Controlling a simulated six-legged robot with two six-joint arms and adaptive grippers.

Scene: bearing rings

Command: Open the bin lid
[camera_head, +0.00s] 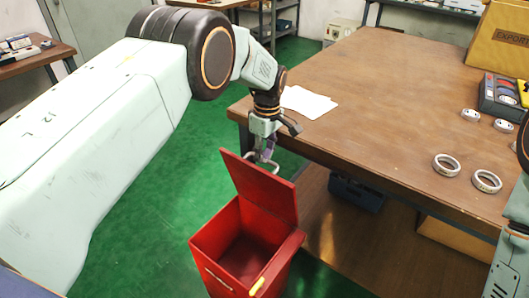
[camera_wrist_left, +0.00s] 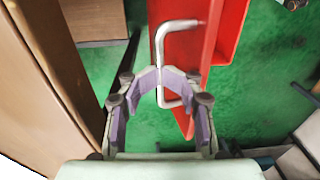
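The red bin (camera_head: 215,240) stands on the floor in front of the table, its inside visible from above. Its red lid (camera_head: 262,190) stands up steeply at the bin's far side, leaving the mouth uncovered. My left gripper (camera_head: 262,155) is behind the lid near its upper edge, partly hidden by it. In the left wrist view, the lid (camera_wrist_left: 205,50) carries a pale bent-rod handle (camera_wrist_left: 178,26). The purple-padded fingers of my left gripper (camera_wrist_left: 159,72) close around the handle's bar. My right gripper is out of view; only part of that arm shows at the right edge.
The wooden table (camera_head: 390,110) is close to the right of the bin, with papers (camera_head: 308,102), bearing rings (camera_head: 446,165), a dark device (camera_head: 498,95) and a yellow box (camera_head: 497,45) on top. Green floor (camera_head: 150,215) is open left of the bin.

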